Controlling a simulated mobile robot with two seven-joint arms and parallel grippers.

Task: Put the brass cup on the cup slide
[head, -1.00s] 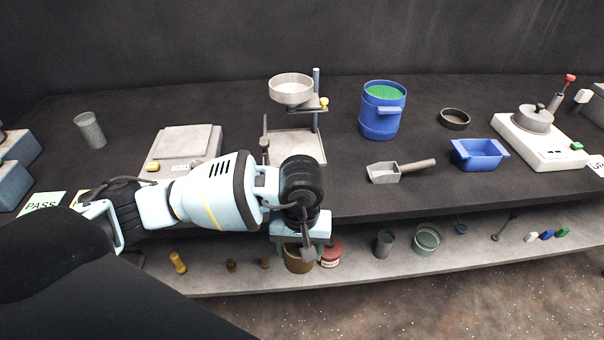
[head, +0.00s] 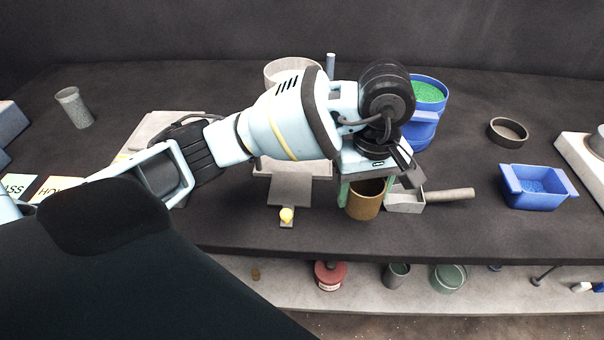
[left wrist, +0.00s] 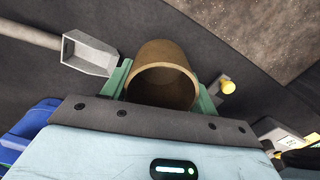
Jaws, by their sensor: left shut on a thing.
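The brass cup (head: 364,206) is upright between the green fingers of my left gripper (head: 365,188), which is shut on it. The cup is over the front part of the dark worktop; I cannot tell its height. In the left wrist view the cup's open mouth (left wrist: 163,80) faces the camera, between both fingers. A dark flat plate with a yellow knob (head: 287,215), seemingly the cup slide (head: 290,190), extends in front of the funnel stand's pale base (head: 308,168), left of the cup. The knob also shows in the left wrist view (left wrist: 228,87). My right gripper is out of view.
A metal scoop (head: 404,200) lies just right of the cup. The blue drum (head: 424,128) of green grains stands behind my gripper, and a blue tray (head: 535,190) is farther right. My left arm partly hides the funnel (head: 282,72) and stand.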

